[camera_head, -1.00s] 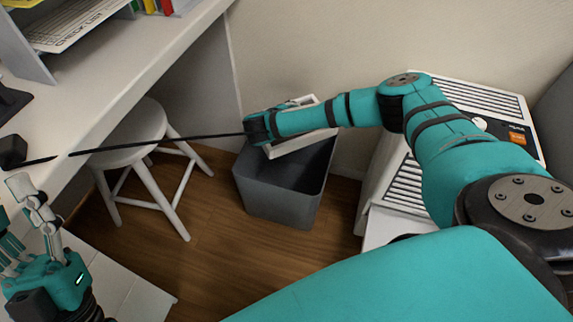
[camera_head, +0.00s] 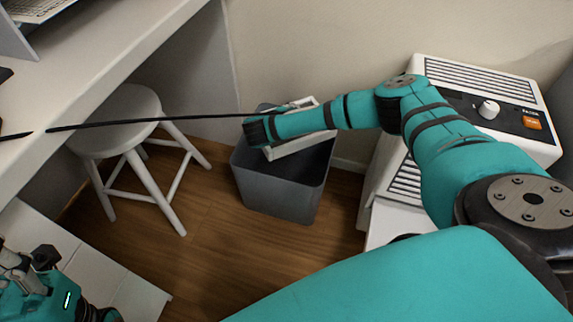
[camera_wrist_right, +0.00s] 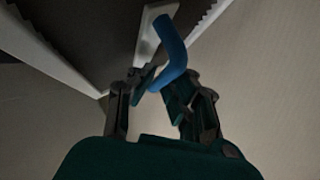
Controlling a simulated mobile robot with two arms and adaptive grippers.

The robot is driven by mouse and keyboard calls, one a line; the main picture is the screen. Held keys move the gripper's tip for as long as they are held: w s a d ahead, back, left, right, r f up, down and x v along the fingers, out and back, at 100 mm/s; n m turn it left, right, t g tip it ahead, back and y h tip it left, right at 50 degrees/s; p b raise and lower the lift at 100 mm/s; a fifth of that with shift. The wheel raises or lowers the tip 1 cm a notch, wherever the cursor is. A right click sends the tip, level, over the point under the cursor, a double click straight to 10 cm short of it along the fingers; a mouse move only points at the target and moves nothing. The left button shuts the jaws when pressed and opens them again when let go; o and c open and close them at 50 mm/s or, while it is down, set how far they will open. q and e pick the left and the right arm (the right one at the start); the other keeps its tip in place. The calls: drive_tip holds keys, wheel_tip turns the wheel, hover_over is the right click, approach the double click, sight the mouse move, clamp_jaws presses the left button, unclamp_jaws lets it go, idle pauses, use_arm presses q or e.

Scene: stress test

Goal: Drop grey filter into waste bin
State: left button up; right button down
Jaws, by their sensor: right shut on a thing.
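The grey filter (camera_head: 296,148) has a white frame and hangs tilted over the waste bin, partly hidden by my right forearm. The right wrist view shows its dark panel (camera_wrist_right: 88,35), white frame and a blue tab. My right gripper (camera_wrist_right: 167,90) is shut on this blue tab. In the head view my right wrist is above the bin's back left part. The waste bin (camera_head: 275,192) is dark grey, square and open on the floor. My left gripper (camera_head: 14,262) is at the lower left edge, far from the bin and partly cut off; its opening cannot be judged.
A white stool (camera_head: 118,115) stands left of the bin, beside a white desk (camera_head: 120,50). A white appliance (camera_head: 470,80) with a knob and orange label is at the right. A thin black rod (camera_head: 150,121) crosses the view. Wooden floor (camera_head: 215,235) is clear in front.

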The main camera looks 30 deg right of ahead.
drive_tip(key=c, duration=1.3)
unclamp_jaws()
drive_tip(key=shift+r, duration=0.1)
drive_tip(key=shift+o, duration=0.2)
drive_tip(key=v, duration=1.2)
